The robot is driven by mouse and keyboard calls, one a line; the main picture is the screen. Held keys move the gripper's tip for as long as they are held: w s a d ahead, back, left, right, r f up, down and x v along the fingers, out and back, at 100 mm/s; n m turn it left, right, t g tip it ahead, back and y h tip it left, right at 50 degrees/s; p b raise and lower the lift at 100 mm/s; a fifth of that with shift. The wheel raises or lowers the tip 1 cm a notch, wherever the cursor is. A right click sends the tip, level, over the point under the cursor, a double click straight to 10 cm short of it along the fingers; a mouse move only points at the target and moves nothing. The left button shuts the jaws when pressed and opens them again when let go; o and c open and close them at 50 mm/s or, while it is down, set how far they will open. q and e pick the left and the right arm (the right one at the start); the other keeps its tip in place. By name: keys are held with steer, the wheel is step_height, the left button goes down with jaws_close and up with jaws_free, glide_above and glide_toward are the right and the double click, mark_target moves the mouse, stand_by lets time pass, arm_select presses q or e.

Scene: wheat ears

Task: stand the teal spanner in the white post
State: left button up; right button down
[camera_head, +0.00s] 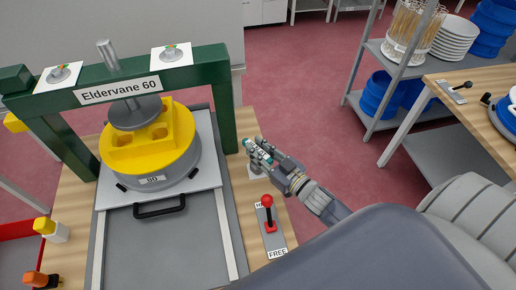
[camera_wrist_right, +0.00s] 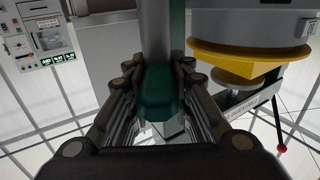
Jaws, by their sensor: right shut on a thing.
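The teal spanner (camera_head: 250,146) is mostly hidden by my right gripper (camera_head: 259,153) in the head view; only small teal parts show between the fingers. In the right wrist view a dark teal piece (camera_wrist_right: 160,92) sits between the closed fingers of my right gripper (camera_wrist_right: 160,100). A pale block (camera_head: 255,170), which looks like the white post or its base, shows just beneath the gripper on the table, right of the press. Whether the spanner is inside the post or only above it is hidden. My left gripper is in neither view.
The green press frame (camera_head: 227,105) marked Eldervane 60 stands left of the gripper, with a yellow block (camera_head: 150,150) under its screw. A red lever (camera_head: 267,202) marked FREE stands close in front. A shelf with blue bowls (camera_head: 380,92) is at back right.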

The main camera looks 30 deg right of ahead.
steer(key=shift+f, duration=0.25)
steer(key=c, duration=1.3)
jaws_free()
steer(key=shift+c, duration=0.2)
steer(key=v, duration=1.2)
